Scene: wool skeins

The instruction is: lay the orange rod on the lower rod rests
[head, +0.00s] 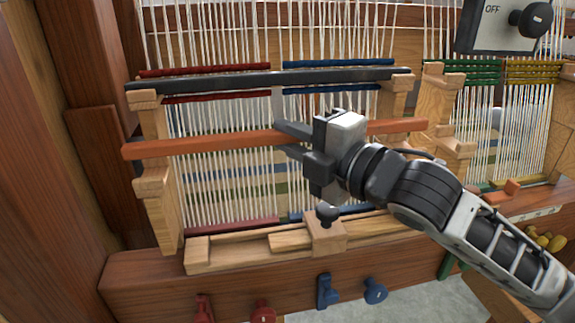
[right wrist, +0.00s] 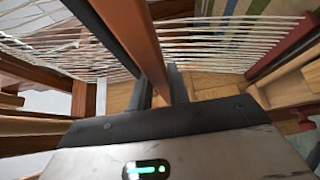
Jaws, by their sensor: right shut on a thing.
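The orange rod (head: 220,143) runs nearly level across the front of the white warp threads, below a dark rod on the upper rests. My right gripper (head: 288,138) is shut on it near its middle. In the right wrist view the rod (right wrist: 133,28) passes between the fingers (right wrist: 160,90). The rod's left end crosses in front of the left stepped wooden post (head: 155,115), above its lower rest (head: 152,184). Its right end reaches past the right post (head: 397,97), whose lower part is largely hidden by my arm. I cannot tell whether the rod touches either post. My left gripper is out of view.
The dark rod (head: 250,82) lies across the post tops, close above the orange rod. Below are a wooden slide with a black knob (head: 327,214) and a beam with red and blue pegs (head: 325,290). Another threaded frame (head: 500,120) and a switch box (head: 497,25) stand right.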

